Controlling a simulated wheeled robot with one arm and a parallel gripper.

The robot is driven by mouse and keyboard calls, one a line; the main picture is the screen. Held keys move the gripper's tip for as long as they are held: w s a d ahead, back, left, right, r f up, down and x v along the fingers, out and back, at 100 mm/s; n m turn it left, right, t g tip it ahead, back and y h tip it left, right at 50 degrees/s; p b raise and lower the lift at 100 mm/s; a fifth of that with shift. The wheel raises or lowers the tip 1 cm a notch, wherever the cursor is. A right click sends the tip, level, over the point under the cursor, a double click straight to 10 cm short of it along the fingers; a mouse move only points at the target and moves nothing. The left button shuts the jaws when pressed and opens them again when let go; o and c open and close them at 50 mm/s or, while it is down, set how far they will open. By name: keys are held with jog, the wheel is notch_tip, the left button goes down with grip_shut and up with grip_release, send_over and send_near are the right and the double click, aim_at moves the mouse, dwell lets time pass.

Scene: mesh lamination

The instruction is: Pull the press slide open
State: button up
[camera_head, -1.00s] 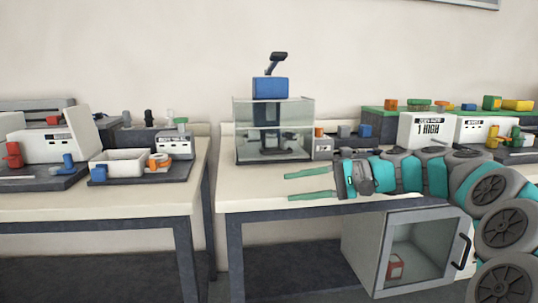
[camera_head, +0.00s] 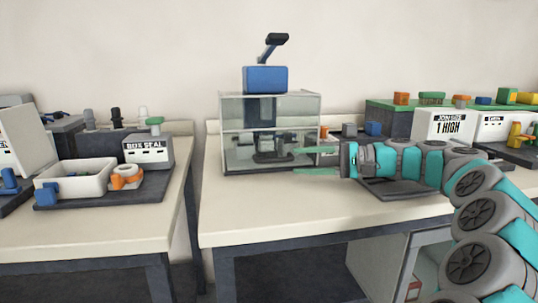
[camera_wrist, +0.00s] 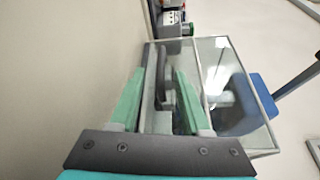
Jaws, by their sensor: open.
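The press is a clear glass box (camera_head: 235,150) with a blue head (camera_head: 265,79) and a dark lever on top, standing at the back of the middle table. Dark press parts (camera_head: 272,146) show inside it. My gripper (camera_head: 300,160) is open at the box's lower right front, pointing left. In the wrist view, its two green fingers (camera_wrist: 158,75) lie to either side of a dark grey curved piece (camera_wrist: 164,65) that looks like a handle. I cannot tell whether the fingers touch it. The glass box (camera_wrist: 225,75) fills the right of that view. The slide itself is not clearly distinguishable.
A dark flat tray (camera_head: 400,189) lies under my arm. A labelled white block (camera_head: 443,127) and small coloured parts stand to the right. The left table (camera_head: 110,218) holds a white bin (camera_head: 75,180) and a "BOX SEAL" unit (camera_head: 148,151). The middle table's front (camera_head: 290,210) is clear.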

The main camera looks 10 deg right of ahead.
aim_at(280, 160)
jog(key=shift+w, duration=0.25)
jog(key=x, duration=0.7)
jog(key=shift+a, duration=0.35)
jog(key=shift+c, duration=0.2)
grip_shut()
dwell(0.8)
